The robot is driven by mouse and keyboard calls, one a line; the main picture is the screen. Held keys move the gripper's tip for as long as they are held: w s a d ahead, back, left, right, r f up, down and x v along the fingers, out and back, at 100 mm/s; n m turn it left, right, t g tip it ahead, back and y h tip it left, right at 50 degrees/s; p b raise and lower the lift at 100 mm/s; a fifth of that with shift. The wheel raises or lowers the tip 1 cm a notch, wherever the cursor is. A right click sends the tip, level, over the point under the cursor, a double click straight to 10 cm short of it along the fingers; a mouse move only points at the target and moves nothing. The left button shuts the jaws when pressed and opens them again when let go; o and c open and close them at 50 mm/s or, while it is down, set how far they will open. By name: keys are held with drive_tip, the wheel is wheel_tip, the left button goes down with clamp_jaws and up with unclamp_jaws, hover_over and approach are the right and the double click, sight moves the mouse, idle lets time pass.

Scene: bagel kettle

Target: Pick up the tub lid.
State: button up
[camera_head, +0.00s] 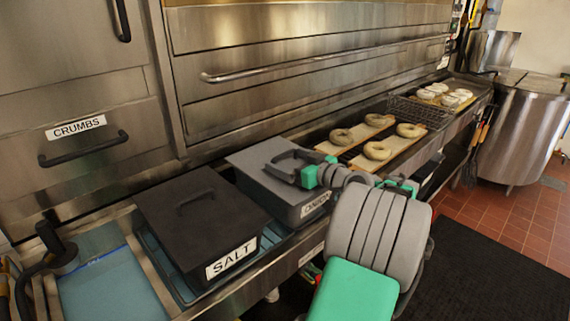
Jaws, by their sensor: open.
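Two lidded tubs stand side by side on the counter. The nearer one, labelled SALT, has a black lid (178,203) with a raised handle on top. The other, a grey tub (306,215) labelled ONION, has a grey lid (246,158). Both lids rest on their tubs. My gripper (284,165), dark-fingered with green parts, is open over the right part of the grey lid. My wrist and arm cover part of that tub and its label. I cannot tell whether the fingers touch the lid or are around a handle.
Boards with bagels (376,150) lie further along the counter, beside a dark wire rack (408,108). A steel oven front with a long bar handle (330,60) rises behind. A blue-grey tray (105,290) is at lower left. A steel kettle (520,130) stands at right.

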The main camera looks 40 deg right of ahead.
drive_tip(key=shift+w+f, duration=0.15)
drive_tip(key=shift+w, duration=1.1)
drive_tip(key=shift+c, duration=0.4)
drive_tip(key=c, duration=1.1)
drive_tip(key=shift+c, duration=0.3)
